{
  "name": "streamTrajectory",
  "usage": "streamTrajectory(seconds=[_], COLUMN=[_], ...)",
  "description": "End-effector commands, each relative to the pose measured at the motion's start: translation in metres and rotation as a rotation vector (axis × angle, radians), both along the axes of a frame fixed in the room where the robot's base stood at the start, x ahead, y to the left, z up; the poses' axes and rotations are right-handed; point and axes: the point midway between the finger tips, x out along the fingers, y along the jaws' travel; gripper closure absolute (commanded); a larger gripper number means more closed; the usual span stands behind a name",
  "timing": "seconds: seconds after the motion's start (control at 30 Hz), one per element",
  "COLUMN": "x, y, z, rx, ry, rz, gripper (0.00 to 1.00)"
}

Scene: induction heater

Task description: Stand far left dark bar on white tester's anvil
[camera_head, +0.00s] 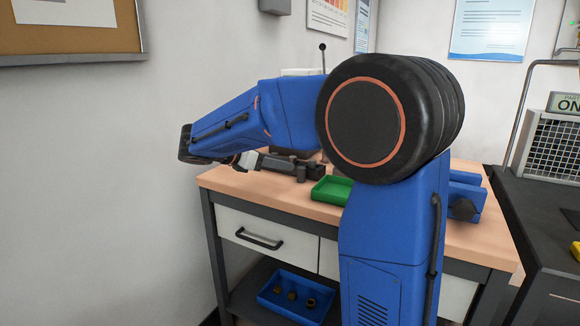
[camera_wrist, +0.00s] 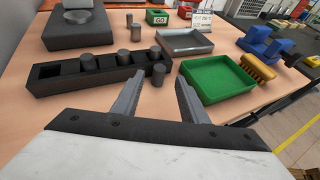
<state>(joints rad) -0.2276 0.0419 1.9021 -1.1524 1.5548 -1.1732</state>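A long black rack (camera_wrist: 60,85) with square slots lies left of centre in the wrist view. A further dark bar (camera_wrist: 135,32) stands behind the rack.
A green tray (camera_wrist: 215,85) lies right of my gripper, with a grey metal tray (camera_wrist: 183,43) behind it. A yellow-brown brush-like thing (camera_wrist: 258,70) and blue blocks (camera_wrist: 262,45) are further right.

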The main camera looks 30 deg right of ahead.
Motion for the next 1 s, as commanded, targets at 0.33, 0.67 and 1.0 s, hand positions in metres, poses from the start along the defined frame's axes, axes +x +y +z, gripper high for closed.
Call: streamTrajectory(seconds=[0.33, 0.67, 1.0], x=[-0.003, -0.014, -0.020], y=[0.040, 0.086, 0.097], z=[0.017, -0.026, -0.041], rx=[0.000, -0.245, -0.394], ry=[-0.002, -0.001, -0.046], rz=[0.001, 0.019, 0.052], gripper=[0.57, 0.57, 0.57])
